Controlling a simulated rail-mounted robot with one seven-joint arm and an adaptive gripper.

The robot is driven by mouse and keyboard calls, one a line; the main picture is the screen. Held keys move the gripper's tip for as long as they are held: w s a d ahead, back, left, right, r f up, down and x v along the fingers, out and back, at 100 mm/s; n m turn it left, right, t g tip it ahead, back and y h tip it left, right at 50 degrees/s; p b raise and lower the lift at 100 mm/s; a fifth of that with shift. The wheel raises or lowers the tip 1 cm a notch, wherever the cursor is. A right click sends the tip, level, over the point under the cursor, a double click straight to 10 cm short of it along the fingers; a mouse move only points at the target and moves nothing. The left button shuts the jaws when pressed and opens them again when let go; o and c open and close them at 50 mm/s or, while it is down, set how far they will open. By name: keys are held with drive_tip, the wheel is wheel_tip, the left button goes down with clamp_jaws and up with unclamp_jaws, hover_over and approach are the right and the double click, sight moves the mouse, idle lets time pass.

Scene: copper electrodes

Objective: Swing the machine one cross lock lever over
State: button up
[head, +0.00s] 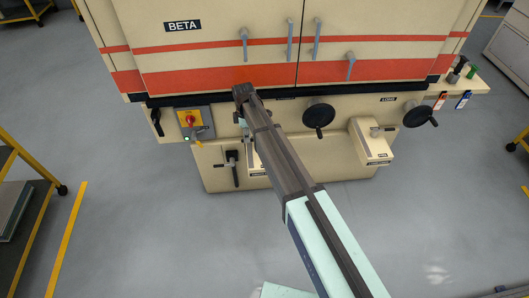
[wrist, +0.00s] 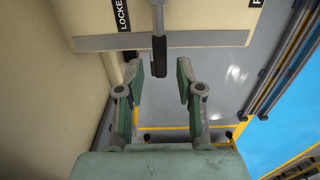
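In the wrist view, a lever (wrist: 158,45) with a grey shaft and black grip points toward my gripper (wrist: 159,74). The lever is on a cream housing (wrist: 190,18) with a plate reading "LOCKE…" at left and a cut-off label beginning with F at right. My gripper is open. The tip of the black grip lies between the fingertips, with a gap visible on each side. In the head view, my gripper (head: 243,122) is low at the machine's front, mostly hidden by my arm. I cannot make out this lever there.
The cream machine marked BETA (head: 182,26) fills the top of the head view. Grey floor in front is clear.

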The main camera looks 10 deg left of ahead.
drive_tip(key=shift+f+b, duration=0.4)
drive_tip(key=shift+f, duration=0.75)
drive_tip(key=shift+f, duration=0.35)
clamp_jaws()
